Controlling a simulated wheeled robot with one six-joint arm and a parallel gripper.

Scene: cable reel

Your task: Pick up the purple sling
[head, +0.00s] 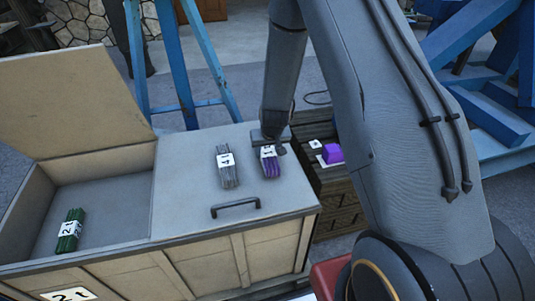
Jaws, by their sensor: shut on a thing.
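The purple sling (270,167) is a small bundle with a white numbered label, on the closed right-hand lid of the large beige chest. My gripper (270,138) is at the far end of the bundle, seen from behind my arm, and is shut on it. The fingertips are small and partly hidden. The bundle appears to rest on or just above the lid; I cannot tell which.
A grey bundle (227,168) lies just left of the purple one. A green bundle (70,231) lies in the chest's open left compartment (105,205). A black handle (235,207) sits near the lid's front. A dark wooden crate (335,190) with a purple block (332,153) stands right.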

